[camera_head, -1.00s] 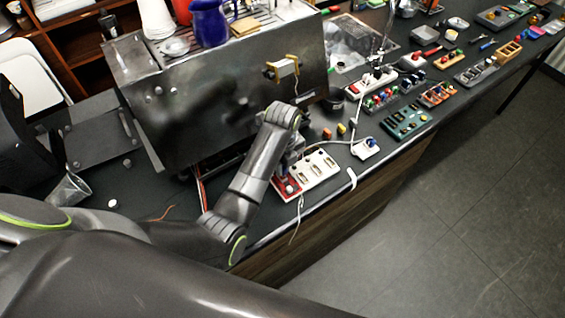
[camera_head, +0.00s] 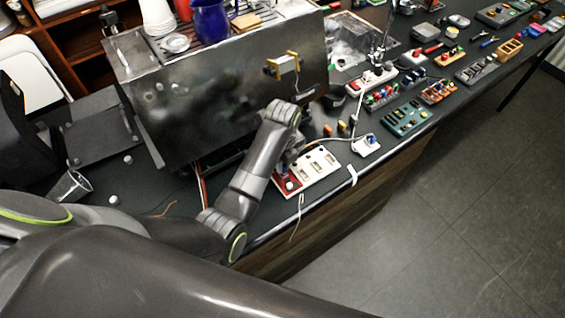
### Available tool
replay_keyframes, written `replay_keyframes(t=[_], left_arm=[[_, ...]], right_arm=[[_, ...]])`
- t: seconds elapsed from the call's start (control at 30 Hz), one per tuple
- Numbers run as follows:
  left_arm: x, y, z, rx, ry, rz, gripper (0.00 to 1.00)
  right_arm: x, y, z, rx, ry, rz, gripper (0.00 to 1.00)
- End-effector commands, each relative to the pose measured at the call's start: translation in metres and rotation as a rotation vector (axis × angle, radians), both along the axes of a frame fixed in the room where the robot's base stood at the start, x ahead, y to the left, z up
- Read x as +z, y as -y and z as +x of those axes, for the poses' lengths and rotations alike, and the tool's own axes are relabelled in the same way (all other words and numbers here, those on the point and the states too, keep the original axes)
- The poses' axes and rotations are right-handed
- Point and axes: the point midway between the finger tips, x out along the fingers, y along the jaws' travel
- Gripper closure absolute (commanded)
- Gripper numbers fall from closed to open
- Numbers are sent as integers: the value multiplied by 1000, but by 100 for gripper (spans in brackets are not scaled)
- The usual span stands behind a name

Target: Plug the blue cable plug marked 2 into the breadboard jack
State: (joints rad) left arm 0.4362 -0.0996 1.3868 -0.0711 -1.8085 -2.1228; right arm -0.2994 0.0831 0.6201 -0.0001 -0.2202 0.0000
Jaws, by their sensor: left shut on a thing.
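My left gripper (camera_head: 290,158) is low over the left end of a red-and-white board (camera_head: 318,170) on the counter. My own wrist link covers most of the fingers. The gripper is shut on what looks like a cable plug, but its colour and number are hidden. I cannot tell whether the held plug touches the board. My right gripper is out of view.
A large metal brewer (camera_head: 215,105) stands close behind my left arm. Several small modules, such as a green one (camera_head: 407,118), fill the counter to the right. The counter's front edge runs just below the board.

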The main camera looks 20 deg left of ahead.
Motion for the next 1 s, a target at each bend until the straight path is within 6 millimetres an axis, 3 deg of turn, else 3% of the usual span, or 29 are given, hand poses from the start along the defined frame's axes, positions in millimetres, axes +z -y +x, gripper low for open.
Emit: replay_keyframes(t=[1.0], left_arm=[[-7, 0, 0, 0, 0, 0, 100]], right_arm=[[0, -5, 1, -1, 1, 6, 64]])
